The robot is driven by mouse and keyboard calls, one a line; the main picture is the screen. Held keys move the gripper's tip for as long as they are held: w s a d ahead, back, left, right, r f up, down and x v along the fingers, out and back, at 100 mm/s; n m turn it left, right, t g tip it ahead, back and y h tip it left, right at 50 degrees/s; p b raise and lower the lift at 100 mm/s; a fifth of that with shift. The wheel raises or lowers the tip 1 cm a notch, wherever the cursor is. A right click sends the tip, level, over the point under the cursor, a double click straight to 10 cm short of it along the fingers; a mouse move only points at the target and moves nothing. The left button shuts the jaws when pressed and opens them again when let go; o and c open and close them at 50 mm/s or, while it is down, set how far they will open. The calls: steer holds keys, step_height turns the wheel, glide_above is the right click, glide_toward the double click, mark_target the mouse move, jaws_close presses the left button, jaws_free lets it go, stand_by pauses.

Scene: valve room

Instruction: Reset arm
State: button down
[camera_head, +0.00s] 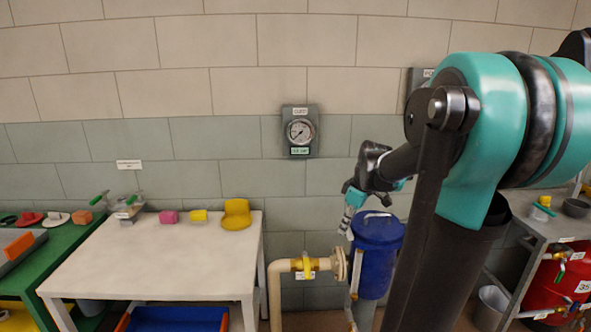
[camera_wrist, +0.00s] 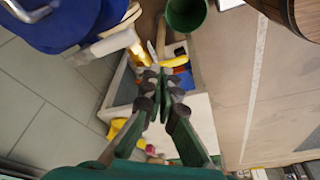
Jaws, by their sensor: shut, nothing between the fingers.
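My arm reaches across the right half of the head view. My gripper (camera_head: 347,222) hangs in front of the wall, by the left side of the blue tank (camera_head: 376,240). In the wrist view my gripper (camera_wrist: 160,76) has its dark fingertips close together at the centre. It is shut, with nothing seen between the fingers. The blue tank also shows in the wrist view (camera_wrist: 85,22) at the upper left. My arm hides part of the wall and floor to the right of the tank.
A beige pipe with a yellow-handled valve (camera_head: 306,265) joins the tank's left side. A white table (camera_head: 150,265) with small coloured objects stands left, beside a green table (camera_head: 60,262). A gauge (camera_head: 300,131) hangs on the wall. A grey shelf (camera_head: 530,225) and red tank (camera_head: 560,285) stand right.

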steer(key=s+f+m+t+h, duration=0.2)
steer(key=s+f+m, duration=0.9)
steer(key=s, duration=0.5)
steer(key=shift+s+f+t+h, duration=0.2)
steer(key=shift+f+t+h, duration=0.1)
steer(key=shift+f, duration=0.55)
